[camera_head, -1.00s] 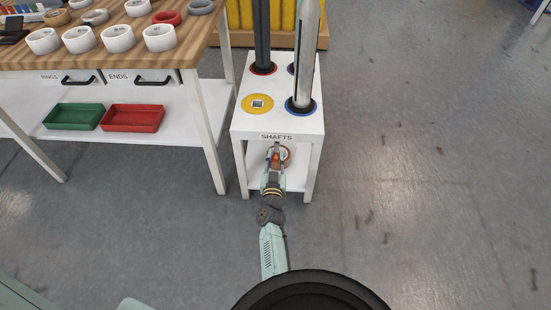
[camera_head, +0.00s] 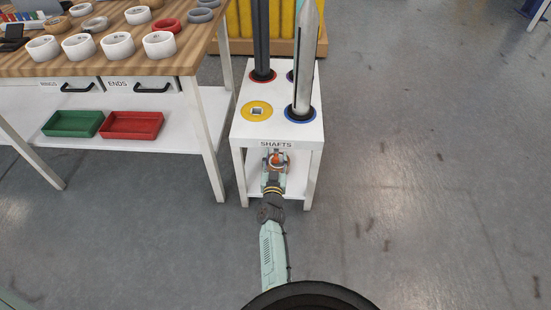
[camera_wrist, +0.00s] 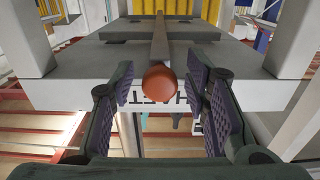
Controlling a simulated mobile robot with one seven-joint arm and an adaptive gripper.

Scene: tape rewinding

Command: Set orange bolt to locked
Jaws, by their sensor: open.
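The orange bolt (camera_wrist: 160,82) shows in the wrist view as a round orange knob, end-on, at the end of a grey bar that runs back beneath the stand's top. My gripper (camera_wrist: 160,96) is open, with one dark ridged finger on each side of the knob. Gaps show between the knob and both fingers, and I see no contact. In the head view, my gripper (camera_head: 275,159) is under the front edge of the white SHAFTS stand (camera_head: 276,132). Orange shows at the jaws there, too small to make out. I cannot read the bolt's lock state.
A black shaft (camera_head: 261,40) and a grey shaft (camera_head: 305,65) stand in the stand's top. A yellow-ringed hole (camera_head: 256,111) is empty. The wooden workbench (camera_head: 120,67) is close on the left, with green and red trays below. Floor to the right is clear.

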